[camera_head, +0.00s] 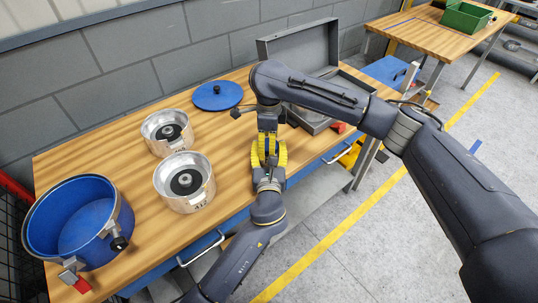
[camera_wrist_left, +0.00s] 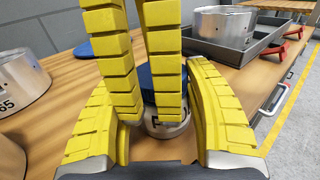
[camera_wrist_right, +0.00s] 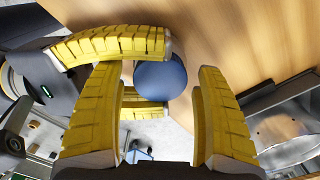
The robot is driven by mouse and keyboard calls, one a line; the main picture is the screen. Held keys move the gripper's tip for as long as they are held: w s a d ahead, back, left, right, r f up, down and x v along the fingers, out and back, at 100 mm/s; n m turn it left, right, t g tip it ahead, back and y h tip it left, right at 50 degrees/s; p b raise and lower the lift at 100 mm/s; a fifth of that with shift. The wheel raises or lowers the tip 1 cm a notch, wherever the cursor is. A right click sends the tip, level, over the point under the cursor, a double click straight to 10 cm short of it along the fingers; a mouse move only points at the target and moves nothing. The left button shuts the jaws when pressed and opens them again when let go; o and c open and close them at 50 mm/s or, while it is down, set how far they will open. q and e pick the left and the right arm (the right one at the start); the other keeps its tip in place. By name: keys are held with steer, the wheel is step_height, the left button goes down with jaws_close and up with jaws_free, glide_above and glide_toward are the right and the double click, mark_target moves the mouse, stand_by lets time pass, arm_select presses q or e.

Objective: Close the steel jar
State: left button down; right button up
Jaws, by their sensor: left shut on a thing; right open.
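A small steel jar (camera_wrist_left: 168,130) with a blue top (camera_wrist_left: 150,80) is between the yellow fingers of my left gripper (camera_head: 268,162), which is shut on it. In the head view the grippers hide it. My right gripper (camera_head: 268,142) points down from above. It is open, its fingers on either side of the round blue top (camera_wrist_right: 160,82). I cannot tell whether they touch it, or how the blue top sits on the jar. The jar's lower part is only partly visible.
Two open steel pots (camera_head: 168,133) (camera_head: 185,182) and a blue pot (camera_head: 80,218) stand left. A blue lid (camera_head: 217,95) with a black knob lies at the back. An open grey case (camera_head: 265,48) at the back right holds a steel container (camera_wrist_left: 225,25). The table's front edge is close.

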arm_select(q)
steer(key=shift+f, duration=0.4)
arm_select(e)
steer(key=c, duration=1.3)
steer(key=o, duration=1.2)
steer(key=shift+r, duration=0.1)
steer(key=shift+r, duration=2.2)
steer(key=o, duration=0.6)
